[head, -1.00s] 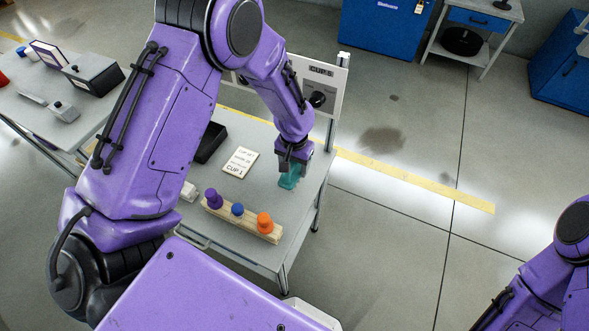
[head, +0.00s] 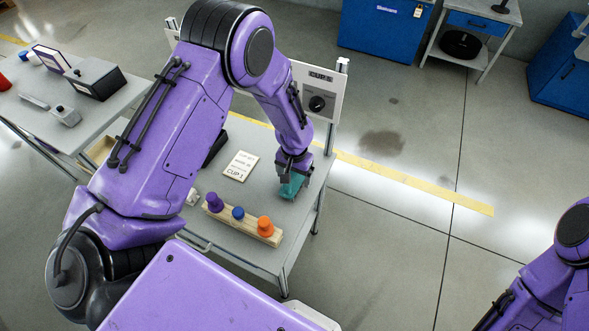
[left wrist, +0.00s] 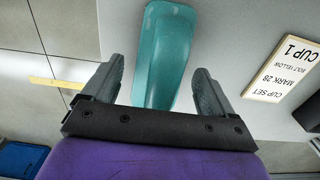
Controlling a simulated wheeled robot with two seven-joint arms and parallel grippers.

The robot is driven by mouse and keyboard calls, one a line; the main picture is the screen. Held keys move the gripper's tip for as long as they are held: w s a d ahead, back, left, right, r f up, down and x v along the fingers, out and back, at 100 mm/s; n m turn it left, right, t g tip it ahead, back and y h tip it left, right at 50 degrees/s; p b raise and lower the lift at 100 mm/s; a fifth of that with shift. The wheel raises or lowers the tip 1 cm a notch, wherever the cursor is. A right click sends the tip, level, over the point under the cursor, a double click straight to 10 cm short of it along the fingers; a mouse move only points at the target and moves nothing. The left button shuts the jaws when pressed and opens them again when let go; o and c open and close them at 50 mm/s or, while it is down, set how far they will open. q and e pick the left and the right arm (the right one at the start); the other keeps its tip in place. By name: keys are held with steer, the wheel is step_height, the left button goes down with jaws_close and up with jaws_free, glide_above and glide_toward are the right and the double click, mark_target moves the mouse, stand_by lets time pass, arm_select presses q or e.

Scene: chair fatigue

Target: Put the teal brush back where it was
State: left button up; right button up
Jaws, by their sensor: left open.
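The teal brush (head: 293,186) lies on the right part of the grey table, under my left gripper (head: 291,172). In the left wrist view the brush (left wrist: 163,55) is a long teal shape, and its near end lies between the two spread fingers of my left gripper (left wrist: 158,92). Gaps show between the brush and both fingers. My left gripper is open and holds nothing. My right gripper is outside these views; only part of my right arm shows at the lower right.
A wooden block (head: 240,220) with purple, blue and orange pieces stands at the table's front. A card reading CUP 1 (head: 241,165) lies left of the brush. A second table (head: 95,115) is at the left.

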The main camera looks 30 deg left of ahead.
arm_select(q)
step_height(320, 180, up, 12)
steer(key=shift+b, duration=0.6)
